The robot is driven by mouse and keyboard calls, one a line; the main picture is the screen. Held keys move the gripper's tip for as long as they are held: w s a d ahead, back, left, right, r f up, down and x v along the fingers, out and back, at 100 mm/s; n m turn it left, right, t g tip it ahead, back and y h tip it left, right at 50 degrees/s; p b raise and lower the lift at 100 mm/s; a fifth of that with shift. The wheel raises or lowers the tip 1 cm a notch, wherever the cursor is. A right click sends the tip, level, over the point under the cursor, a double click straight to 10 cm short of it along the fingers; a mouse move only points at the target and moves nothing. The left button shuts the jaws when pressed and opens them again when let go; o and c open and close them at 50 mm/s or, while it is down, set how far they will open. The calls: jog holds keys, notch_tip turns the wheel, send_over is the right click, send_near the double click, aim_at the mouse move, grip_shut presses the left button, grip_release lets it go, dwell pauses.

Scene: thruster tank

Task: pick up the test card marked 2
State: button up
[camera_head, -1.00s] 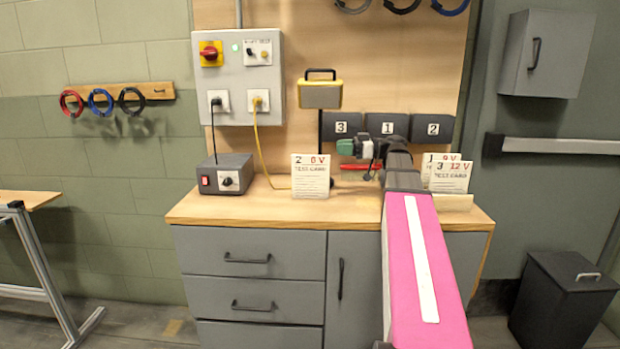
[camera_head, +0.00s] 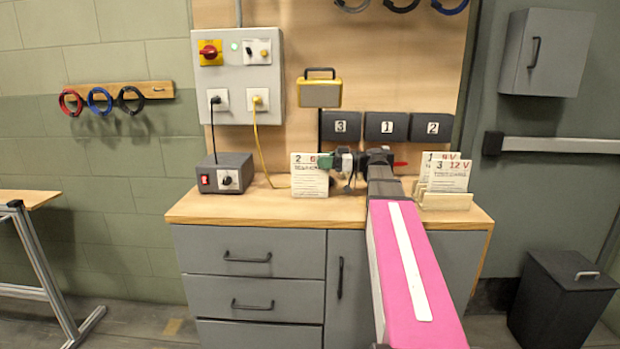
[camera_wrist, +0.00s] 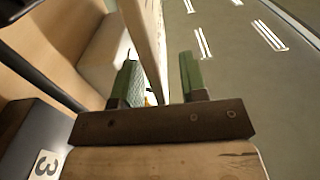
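The test card marked 2 (camera_head: 309,180) stands upright on the worktop, left of middle, its face towards the head camera. My gripper (camera_head: 327,161) reaches in from the right, and its green fingers overlap the card's top right corner, hiding part of the print. In the wrist view my gripper (camera_wrist: 160,78) has its two green fingers clearly apart. A pale upright strip (camera_wrist: 146,40), probably the card seen edge-on, runs between them, nearer the left finger. I cannot tell whether it touches that finger.
Cards marked 1 and 3 (camera_head: 448,176) stand in a holder (camera_head: 446,202) on the right of the worktop (camera_head: 250,208). Numbered bins (camera_head: 387,126) hang behind my arm.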

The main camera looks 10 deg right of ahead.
jog(key=shift+w+a, duration=0.1)
jog(key=shift+a, duration=0.5)
jog(key=shift+c, duration=0.3)
grip_shut()
jog(key=shift+r, duration=0.15)
